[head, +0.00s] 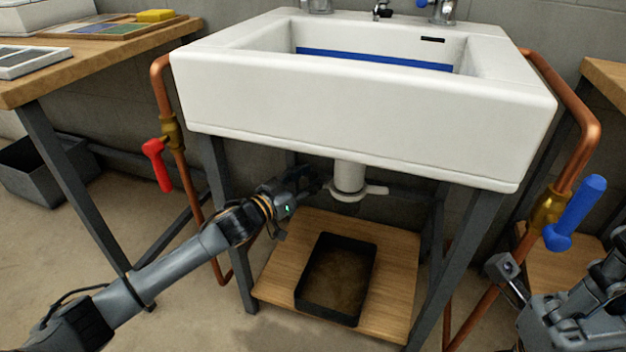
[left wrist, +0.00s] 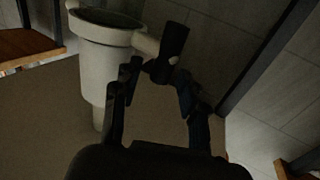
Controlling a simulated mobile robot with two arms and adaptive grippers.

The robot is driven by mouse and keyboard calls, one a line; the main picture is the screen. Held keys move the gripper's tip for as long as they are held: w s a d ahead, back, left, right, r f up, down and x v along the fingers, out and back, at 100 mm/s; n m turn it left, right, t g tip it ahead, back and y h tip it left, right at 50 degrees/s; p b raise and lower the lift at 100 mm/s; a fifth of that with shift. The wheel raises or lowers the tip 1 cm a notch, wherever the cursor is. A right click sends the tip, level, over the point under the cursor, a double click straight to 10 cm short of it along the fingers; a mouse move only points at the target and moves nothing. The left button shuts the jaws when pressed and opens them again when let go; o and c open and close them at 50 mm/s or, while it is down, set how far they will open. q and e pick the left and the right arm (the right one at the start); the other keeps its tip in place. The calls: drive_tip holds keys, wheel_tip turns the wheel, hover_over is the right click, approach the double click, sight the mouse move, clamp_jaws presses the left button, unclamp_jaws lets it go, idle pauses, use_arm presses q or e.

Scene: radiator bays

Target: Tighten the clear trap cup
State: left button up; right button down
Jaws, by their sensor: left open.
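The trap cup (head: 348,187) hangs under the sink as a pale, whitish part with a lug sticking out to the right. My left gripper (head: 313,183) is open just left of it in the head view. In the left wrist view the pale cup (left wrist: 103,32) is at the upper left. Its lug (left wrist: 147,44) reaches toward the dark fingertips of the left gripper (left wrist: 158,75) and is partly hidden by one. I cannot tell whether they touch. My right gripper (head: 560,315) is only partly in view at the lower right; its jaws are unclear.
The white sink (head: 360,115) is close above. A dark tray (head: 336,280) sits on a wooden shelf (head: 395,270) below. Copper pipes with a red handle (head: 158,165) and a blue handle (head: 576,212) flank the sink. A workbench (head: 80,70) stands at left.

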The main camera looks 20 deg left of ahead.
use_arm(q)
drive_tip(key=shift+w+d, duration=0.3)
drive_tip(key=shift+w, duration=0.3)
clamp_jaws()
